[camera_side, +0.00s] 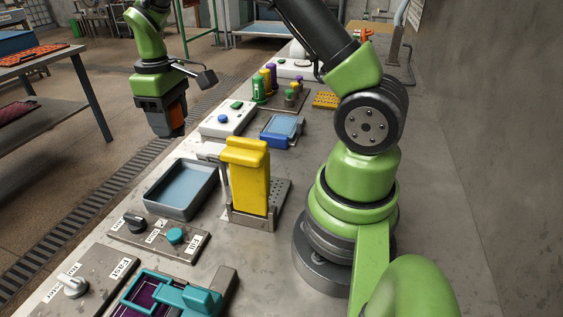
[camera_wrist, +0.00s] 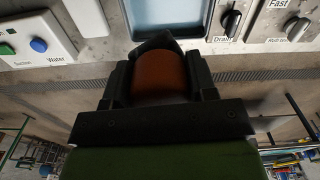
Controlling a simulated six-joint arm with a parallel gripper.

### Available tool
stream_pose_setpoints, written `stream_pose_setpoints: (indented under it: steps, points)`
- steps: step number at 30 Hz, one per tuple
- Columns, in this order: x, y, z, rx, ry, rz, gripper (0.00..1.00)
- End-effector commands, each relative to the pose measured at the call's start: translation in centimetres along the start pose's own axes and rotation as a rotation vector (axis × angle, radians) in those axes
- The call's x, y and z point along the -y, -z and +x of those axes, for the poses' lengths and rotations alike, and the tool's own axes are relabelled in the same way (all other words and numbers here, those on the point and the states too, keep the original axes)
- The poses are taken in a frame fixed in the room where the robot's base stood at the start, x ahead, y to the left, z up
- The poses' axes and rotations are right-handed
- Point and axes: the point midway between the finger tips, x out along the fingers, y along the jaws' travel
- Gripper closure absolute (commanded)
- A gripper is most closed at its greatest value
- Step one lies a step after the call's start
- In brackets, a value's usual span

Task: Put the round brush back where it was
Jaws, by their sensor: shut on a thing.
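My gripper (camera_side: 170,130) is black and points down on a green arm, out past the bench's left edge in the side view. In the wrist view my gripper (camera_wrist: 160,75) is shut on a rounded orange-brown thing (camera_wrist: 160,72), which I take to be the round brush. An orange part also shows at the gripper's right side in the side view. The bristle end is not clear in either view. Which place on the bench belongs to the brush cannot be told.
A grey basin (camera_side: 178,212) stands near the bench edge. Right of it is a tall yellow block (camera_side: 248,180) in a metal holder. A white button box (camera_side: 228,118) and blue tray (camera_side: 281,130) lie farther back. Knob panels and a teal frame (camera_side: 190,298) are in front.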

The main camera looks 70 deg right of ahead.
Motion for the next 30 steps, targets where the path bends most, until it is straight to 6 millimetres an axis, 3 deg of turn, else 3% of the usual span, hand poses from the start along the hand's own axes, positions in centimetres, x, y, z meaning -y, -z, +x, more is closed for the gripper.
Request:
stream_pose_setpoints:
  steps: [8,15,24,26,30]
  points:
    - [-5.8,-4.3,0.0,0.003,-0.001,0.144,0.69]
    - [-11.3,-11.7,0.0,0.004,-0.001,0.339,0.69]
    - [-13.8,-18.7,0.0,0.003,-0.001,0.504,0.69]
    - [-14.0,-19.7,0.1,0.004,-0.001,0.527,0.69]
    - [-13.8,-19.3,2.5,0.008,0.003,0.515,0.69]
